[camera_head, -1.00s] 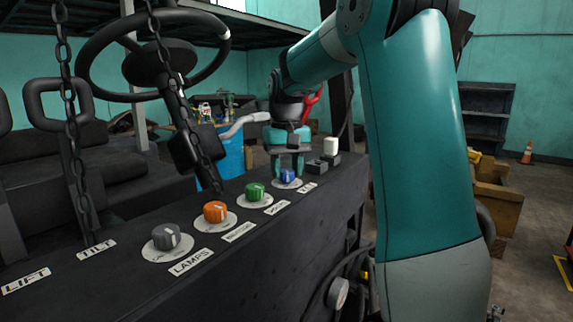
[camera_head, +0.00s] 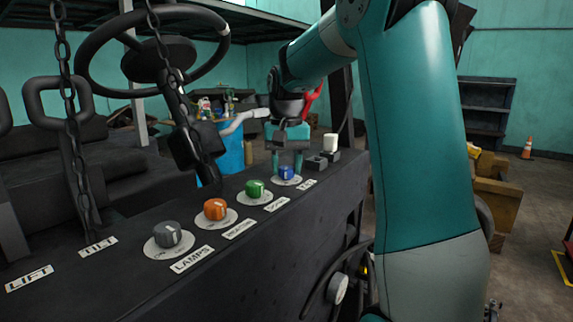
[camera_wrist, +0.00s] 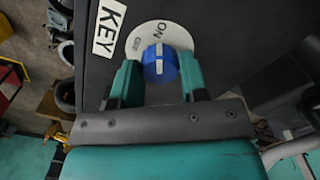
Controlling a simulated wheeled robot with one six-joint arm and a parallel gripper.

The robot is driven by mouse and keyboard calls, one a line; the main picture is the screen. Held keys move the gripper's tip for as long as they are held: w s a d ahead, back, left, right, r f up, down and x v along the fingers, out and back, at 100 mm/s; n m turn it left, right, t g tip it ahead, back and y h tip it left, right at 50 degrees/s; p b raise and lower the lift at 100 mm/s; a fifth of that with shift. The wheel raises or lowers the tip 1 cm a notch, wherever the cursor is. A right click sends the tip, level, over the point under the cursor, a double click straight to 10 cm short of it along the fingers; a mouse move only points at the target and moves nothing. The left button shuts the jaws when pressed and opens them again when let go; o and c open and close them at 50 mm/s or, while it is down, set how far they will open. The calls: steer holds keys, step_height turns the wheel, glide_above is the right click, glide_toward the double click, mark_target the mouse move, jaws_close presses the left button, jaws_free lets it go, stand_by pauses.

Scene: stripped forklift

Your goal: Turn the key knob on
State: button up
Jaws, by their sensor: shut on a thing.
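The key knob (camera_wrist: 158,66) is blue with a white line, on a pale round plate marked ON and OFF, beside a KEY label (camera_wrist: 107,30) in the wrist view. Its white line points up the picture, roughly at the ON mark. In the head view the blue knob (camera_head: 286,173) is the farthest in the row on the black panel (camera_head: 225,265). My gripper (camera_wrist: 155,80) is shut on the knob, with one green finger on each side. It also shows in the head view (camera_head: 287,165), above the knob.
Green (camera_head: 255,188), orange (camera_head: 215,208) and grey (camera_head: 167,234) knobs stand nearer on the panel. Chains (camera_head: 72,130), a steering wheel (camera_head: 152,50) and a black lever (camera_head: 195,140) rise at the left. Small blocks (camera_head: 323,158) stand right of my gripper.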

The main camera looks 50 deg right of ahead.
mark_target(287, 167)
steer(key=o, duration=0.9)
steer(key=shift+o, duration=0.2)
step_height(287, 167, up, 18)
steer(key=shift+f+b, duration=0.25)
steer(key=shift+b, duration=0.1)
